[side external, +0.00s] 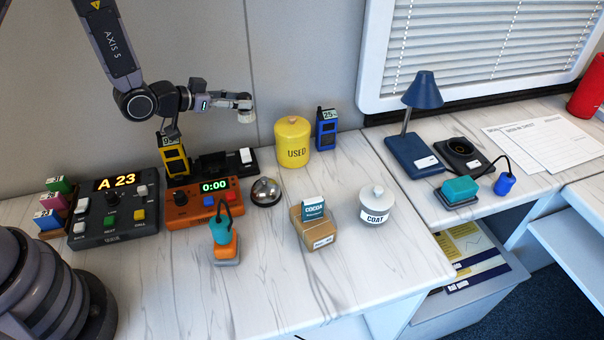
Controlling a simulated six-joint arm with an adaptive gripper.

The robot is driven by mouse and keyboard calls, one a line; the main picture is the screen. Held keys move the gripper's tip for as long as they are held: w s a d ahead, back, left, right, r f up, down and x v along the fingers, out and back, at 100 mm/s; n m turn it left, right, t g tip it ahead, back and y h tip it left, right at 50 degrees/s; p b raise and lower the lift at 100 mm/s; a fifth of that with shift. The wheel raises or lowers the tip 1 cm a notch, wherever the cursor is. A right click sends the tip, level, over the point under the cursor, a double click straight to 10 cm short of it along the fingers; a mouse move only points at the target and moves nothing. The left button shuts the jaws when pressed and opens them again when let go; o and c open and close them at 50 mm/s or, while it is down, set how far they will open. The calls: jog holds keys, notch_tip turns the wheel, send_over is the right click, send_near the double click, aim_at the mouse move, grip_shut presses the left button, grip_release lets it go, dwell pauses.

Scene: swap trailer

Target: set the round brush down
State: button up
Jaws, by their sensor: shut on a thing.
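My gripper (238,100) is at the upper left, held level and pointing right, high above the back of the table. It is shut on a small pale, roundish thing at its fingertips, which looks like the round brush (246,113). The brush is in the air, left of the yellow USED jar (292,146) and apart from it. The fingers hide part of the brush, and its bristles are too small to make out.
Below stand an orange timer box (205,204), a dark A 23 console (116,212), a bell (266,191) and a yellow handset (174,160). A COCOA box (313,228) and white COAT jar (375,208) stand further right. The front middle of the table is clear.

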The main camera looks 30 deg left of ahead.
jog(key=s+d+f+m+g+h, duration=0.25)
jog(key=d+m+g+h, duration=0.2)
jog(key=d, duration=0.35)
jog(key=s+d+f+m+g+h, duration=0.25)
jog(key=s+d+m+g, duration=0.2)
jog(key=d, duration=0.25)
jog(key=s+d+f+m+g+y, duration=0.1)
jog(key=s+d+f+m+g, duration=0.15)
jog(key=s+m+g, duration=0.3)
jog(key=s+d+f+m+g, duration=0.1)
jog(key=s+f+m+g, duration=0.35)
jog(key=s, duration=0.25)
jog(key=shift+w+f, duration=0.15)
jog(key=shift+f, duration=1.15)
jog(key=shift+w+f, duration=0.1)
jog(key=shift+f, duration=1.2)
jog(key=shift+f, duration=0.55)
jog(key=o, duration=1.1)
